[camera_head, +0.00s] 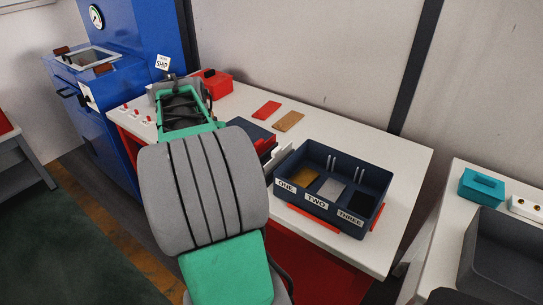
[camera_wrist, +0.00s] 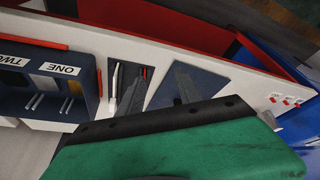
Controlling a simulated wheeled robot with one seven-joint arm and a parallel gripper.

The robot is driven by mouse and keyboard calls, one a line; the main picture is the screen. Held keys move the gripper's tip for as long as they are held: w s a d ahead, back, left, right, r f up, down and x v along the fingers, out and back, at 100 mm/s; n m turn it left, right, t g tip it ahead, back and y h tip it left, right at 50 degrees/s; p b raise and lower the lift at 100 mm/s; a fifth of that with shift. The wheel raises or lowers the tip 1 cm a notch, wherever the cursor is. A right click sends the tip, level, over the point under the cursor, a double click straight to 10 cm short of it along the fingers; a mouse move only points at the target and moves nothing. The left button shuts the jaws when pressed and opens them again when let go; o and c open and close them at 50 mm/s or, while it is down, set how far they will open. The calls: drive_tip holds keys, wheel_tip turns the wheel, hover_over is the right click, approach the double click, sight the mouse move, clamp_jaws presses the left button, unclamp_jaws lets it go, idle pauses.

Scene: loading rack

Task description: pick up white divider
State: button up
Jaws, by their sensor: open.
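The white divider (camera_wrist: 115,82) stands as a thin pale strip in the wrist view, between the black tray and a dark blue-grey mat. In the head view a white upright piece (camera_head: 281,155), probably the same divider, shows partly behind the tray's left side. A red strip (camera_wrist: 145,72) shows just to its right in the wrist view. My gripper (camera_wrist: 157,76) is open and empty. One grey finger is close to the right of the white divider, partly covering the space beside it; the other is over the mat. Contact cannot be told. My arm hides the gripper in the head view.
A black tray (camera_head: 320,211) with compartments labelled ONE, TWO and THREE stands on the white table (camera_head: 405,160). Red and brown flat pieces (camera_head: 267,109) (camera_head: 288,121) lie behind it. A red box (camera_head: 218,84) is at the back. The table's right end is clear.

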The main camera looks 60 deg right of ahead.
sight(276, 149)
drive_tip(key=s+d+f+m+g, duration=0.1)
drive_tip(key=s+d+m, duration=0.2)
drive_tip(key=s+d, duration=0.35)
drive_tip(key=s+d+m+g, duration=0.1)
drive_tip(key=s+d+m, duration=0.25)
drive_tip(key=d, duration=0.65)
drive_tip(key=shift+n+h, duration=0.25)
drive_tip(key=shift+h, duration=0.05)
drive_tip(key=p+x, duration=0.2)
drive_tip(key=x, duration=0.6)
drive_tip(key=shift+s+a, duration=0.1)
drive_tip(key=shift+s, duration=0.1)
clamp_jaws()
